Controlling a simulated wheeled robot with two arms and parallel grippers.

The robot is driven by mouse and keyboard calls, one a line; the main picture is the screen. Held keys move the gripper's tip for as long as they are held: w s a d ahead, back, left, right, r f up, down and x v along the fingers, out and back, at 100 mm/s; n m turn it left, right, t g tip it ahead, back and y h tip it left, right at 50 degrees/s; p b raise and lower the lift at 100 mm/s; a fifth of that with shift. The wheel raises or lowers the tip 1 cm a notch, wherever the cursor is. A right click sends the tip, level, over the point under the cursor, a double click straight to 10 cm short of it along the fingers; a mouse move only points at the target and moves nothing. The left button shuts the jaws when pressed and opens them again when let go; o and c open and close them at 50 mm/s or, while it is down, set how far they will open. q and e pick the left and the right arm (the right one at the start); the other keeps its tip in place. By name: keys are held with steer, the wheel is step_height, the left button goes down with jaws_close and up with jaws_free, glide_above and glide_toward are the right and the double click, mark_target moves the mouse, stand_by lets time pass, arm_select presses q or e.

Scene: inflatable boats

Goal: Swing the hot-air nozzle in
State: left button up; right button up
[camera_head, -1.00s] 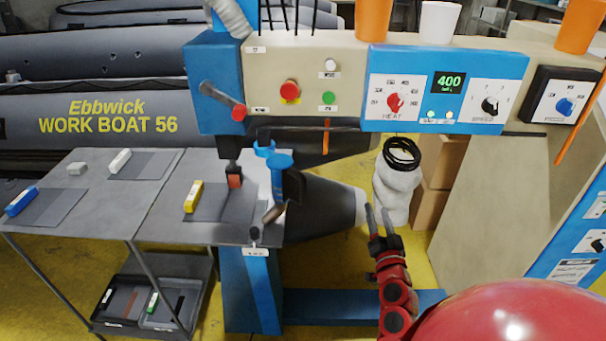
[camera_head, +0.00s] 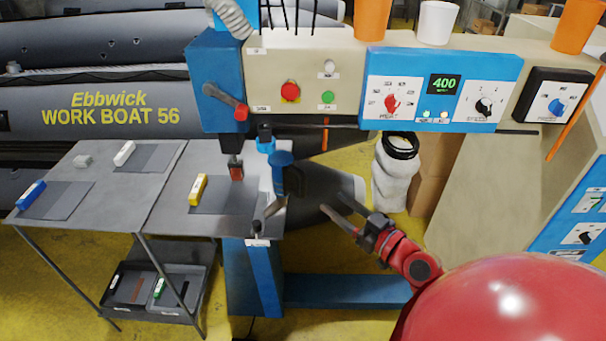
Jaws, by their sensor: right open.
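The blue welding machine (camera_head: 388,62) stands across the middle. Below its head hangs a blue bracket with a round blue cap (camera_head: 281,160) and dark parts under it. A small lever with a dark end (camera_head: 268,213) sticks out below, over the table's right edge. I cannot tell for sure which of these parts is the hot-air nozzle. My right gripper (camera_head: 336,204) points left from the lower right. Its fingers are apart and empty, a short way right of the lever in the picture, with no contact visible. My left gripper is out of view.
A grey table (camera_head: 120,205) at left carries a blue, a white and a yellow block. A crank with a red knob (camera_head: 228,102) juts out above. The grey cone-shaped boat tube end (camera_head: 343,183) lies behind my gripper.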

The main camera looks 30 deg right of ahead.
mark_target(305, 181)
steer(key=w+p, duration=0.1)
steer(key=w, duration=0.2)
steer(key=w+a+p, duration=0.1)
steer(key=w+p, duration=0.1)
steer(key=w, duration=0.2)
steer(key=w+a+p, duration=0.1)
steer(key=w, duration=0.3)
steer(key=shift+r, duration=0.15)
steer(key=shift+w+p, duration=0.3)
steer(key=shift+w, duration=0.25)
jaws_close()
stand_by(0.5)
